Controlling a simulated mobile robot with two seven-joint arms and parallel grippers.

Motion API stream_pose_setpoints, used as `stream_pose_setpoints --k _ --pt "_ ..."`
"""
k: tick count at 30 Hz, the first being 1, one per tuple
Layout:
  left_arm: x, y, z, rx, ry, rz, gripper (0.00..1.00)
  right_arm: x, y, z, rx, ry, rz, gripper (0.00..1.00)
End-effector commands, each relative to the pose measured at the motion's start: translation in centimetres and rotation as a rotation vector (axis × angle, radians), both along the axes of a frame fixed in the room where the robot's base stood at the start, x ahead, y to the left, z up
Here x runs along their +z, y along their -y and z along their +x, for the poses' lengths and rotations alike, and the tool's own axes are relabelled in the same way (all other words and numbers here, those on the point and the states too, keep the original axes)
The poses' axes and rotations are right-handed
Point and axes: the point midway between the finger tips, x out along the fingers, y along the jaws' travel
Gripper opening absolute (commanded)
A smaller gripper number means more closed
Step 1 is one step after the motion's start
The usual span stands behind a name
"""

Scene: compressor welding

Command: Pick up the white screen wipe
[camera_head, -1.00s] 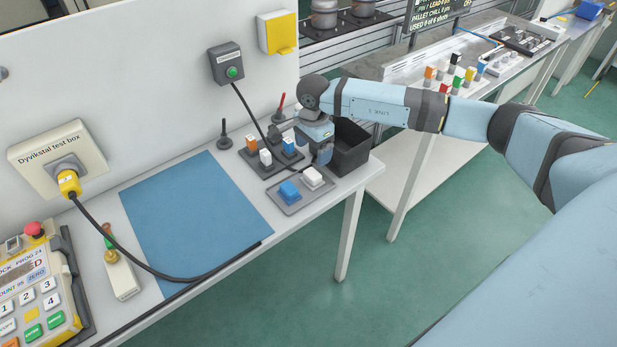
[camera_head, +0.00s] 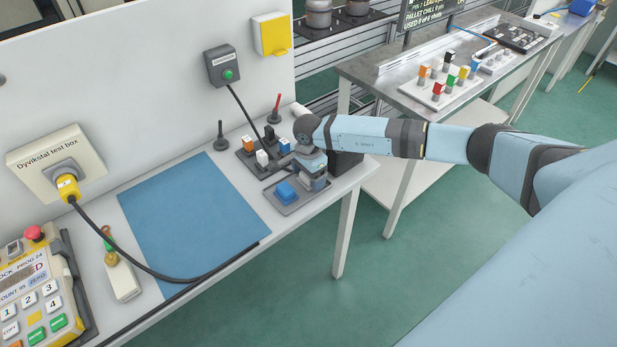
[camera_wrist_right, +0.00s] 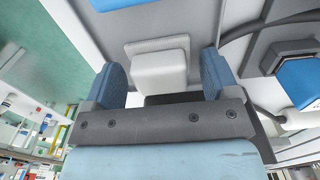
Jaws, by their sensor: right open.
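The white screen wipe (camera_wrist_right: 160,68) is a white block with a grey upper part. In the right wrist view it lies between the two blue fingers of my right gripper (camera_wrist_right: 163,75), with a gap on both sides. My right gripper is open and not closed on it. In the head view my right gripper (camera_head: 312,182) points down over the right part of the small grey tray (camera_head: 289,209) and hides the white wipe. A blue block (camera_head: 286,191) sits on the same tray, just left of the gripper. My left gripper is not in view.
A black bin (camera_head: 345,162) is partly hidden behind my right wrist. A blue mat (camera_head: 190,220) lies left, with a black cable (camera_head: 190,279) across its front. The table's front edge is close.

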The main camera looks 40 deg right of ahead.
Motion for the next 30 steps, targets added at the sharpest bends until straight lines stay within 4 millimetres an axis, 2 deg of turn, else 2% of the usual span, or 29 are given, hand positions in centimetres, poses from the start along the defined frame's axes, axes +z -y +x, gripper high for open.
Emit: stream_pose_setpoints --k 1,7,15,20,26,30 --pt "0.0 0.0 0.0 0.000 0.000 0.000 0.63 0.0 0.0 0.0 0.000 0.000 0.000 0.74" --pt "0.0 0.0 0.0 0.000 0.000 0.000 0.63 0.0 0.0 0.0 0.000 0.000 0.000 0.28" --pt "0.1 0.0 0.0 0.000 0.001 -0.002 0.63 0.1 0.0 0.0 0.000 0.000 0.000 0.28" --pt "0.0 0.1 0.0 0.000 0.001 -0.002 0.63 0.8 0.0 0.1 0.000 0.003 0.001 0.28" --pt "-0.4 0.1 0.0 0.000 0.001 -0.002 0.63 3.6 0.1 0.1 0.001 0.004 0.000 0.28" --pt "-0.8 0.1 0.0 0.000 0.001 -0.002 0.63 7.2 0.1 0.2 0.000 0.007 0.001 0.28"
